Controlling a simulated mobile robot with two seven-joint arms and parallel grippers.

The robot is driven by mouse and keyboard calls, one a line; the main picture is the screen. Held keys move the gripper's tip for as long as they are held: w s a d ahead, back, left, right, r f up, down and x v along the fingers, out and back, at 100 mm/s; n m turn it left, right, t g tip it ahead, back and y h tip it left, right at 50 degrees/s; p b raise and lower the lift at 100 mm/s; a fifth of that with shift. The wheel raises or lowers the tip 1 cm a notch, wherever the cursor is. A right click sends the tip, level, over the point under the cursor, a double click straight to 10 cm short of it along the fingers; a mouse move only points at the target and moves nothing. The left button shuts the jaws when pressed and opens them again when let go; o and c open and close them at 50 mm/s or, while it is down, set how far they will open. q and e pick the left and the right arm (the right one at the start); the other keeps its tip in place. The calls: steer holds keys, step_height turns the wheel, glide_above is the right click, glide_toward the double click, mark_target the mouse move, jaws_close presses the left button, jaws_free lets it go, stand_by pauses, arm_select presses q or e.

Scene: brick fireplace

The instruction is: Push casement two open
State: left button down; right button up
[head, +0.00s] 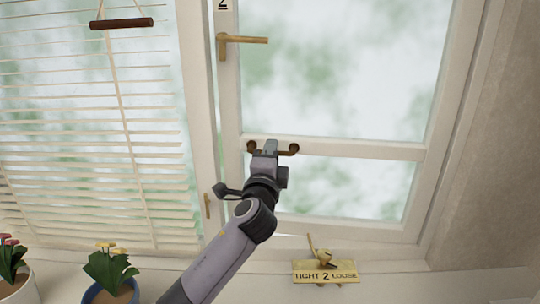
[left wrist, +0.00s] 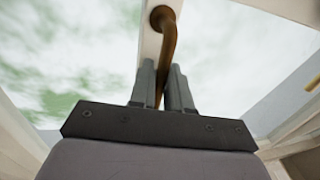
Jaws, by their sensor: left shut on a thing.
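Casement two (head: 375,149) is a white-framed window sash at the upper middle right of the head view, with a "2" label at its top left. Its brass lever handle (head: 245,39) points sideways to the right. A brown pull bar (head: 292,149) is fixed on its horizontal crossbar. My left gripper (head: 268,149) is shut on the pull bar, which runs between the fingers in the left wrist view (left wrist: 168,40). The gripper hides the bar's middle. A narrow gap line shows along the sash's left side; I cannot tell how far it stands off its frame.
A brass screw knob (head: 322,256) stands on the sill above a yellow plaque (head: 324,271) reading "TIGHT 2 LOOSE". A white slatted blind (head: 90,130) covers the left window. Flowerpots (head: 110,290) stand at lower left. A plain wall (head: 505,150) is at right.

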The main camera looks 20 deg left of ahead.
arm_select(q)
steer(key=c, duration=1.3)
jaws_free()
steer(key=shift+w+d, duration=0.1)
steer(key=shift+c, duration=0.2)
steer(key=b+v, duration=0.1)
steer(key=v, duration=0.6)
steer(key=shift+f, duration=0.1)
